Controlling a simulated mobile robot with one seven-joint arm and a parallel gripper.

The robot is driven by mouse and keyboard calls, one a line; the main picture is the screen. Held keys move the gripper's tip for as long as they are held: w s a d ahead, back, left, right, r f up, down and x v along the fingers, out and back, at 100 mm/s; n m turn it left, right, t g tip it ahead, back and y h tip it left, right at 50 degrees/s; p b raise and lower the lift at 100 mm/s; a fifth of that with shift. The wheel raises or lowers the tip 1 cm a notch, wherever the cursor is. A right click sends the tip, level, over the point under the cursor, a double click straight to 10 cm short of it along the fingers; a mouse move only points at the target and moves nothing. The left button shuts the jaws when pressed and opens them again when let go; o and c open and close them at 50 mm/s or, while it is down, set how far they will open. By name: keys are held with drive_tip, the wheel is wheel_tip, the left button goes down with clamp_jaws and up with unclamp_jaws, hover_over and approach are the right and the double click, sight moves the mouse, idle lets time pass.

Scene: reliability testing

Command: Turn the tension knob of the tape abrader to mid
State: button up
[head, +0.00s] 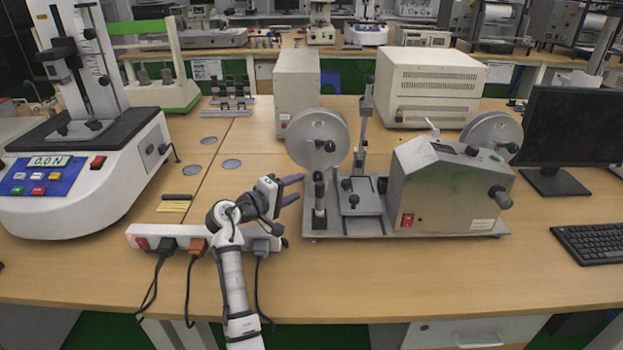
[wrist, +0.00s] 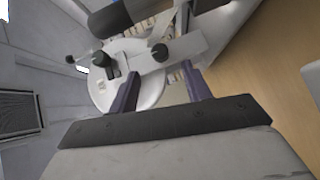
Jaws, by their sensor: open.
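The tape abrader (head: 450,190) stands on the bench right of my gripper. It has a grey metal housing, a base plate and a round reel disc (head: 316,130) on its left part. Black knobs show at the disc's centre (head: 330,146), on the left post (head: 319,179) and on the small platform (head: 353,199); I cannot tell which is the tension knob or its setting. My gripper (head: 300,187) is open and empty, just left of the left post. In the wrist view, a pale disc (wrist: 148,96) and black knobs (wrist: 160,52) lie beyond the spread fingers (wrist: 160,72).
A white power strip (head: 190,237) with plugs and cables lies beside my arm. A force tester (head: 90,180) stands at the left, a monitor (head: 570,125) and keyboard (head: 590,242) at the right. The bench front (head: 400,275) is clear.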

sight(315, 179)
drive_tip(key=p+x, duration=0.1)
drive_tip(key=x, duration=0.6)
drive_tip(key=shift+w, duration=0.15)
drive_tip(key=c, duration=1)
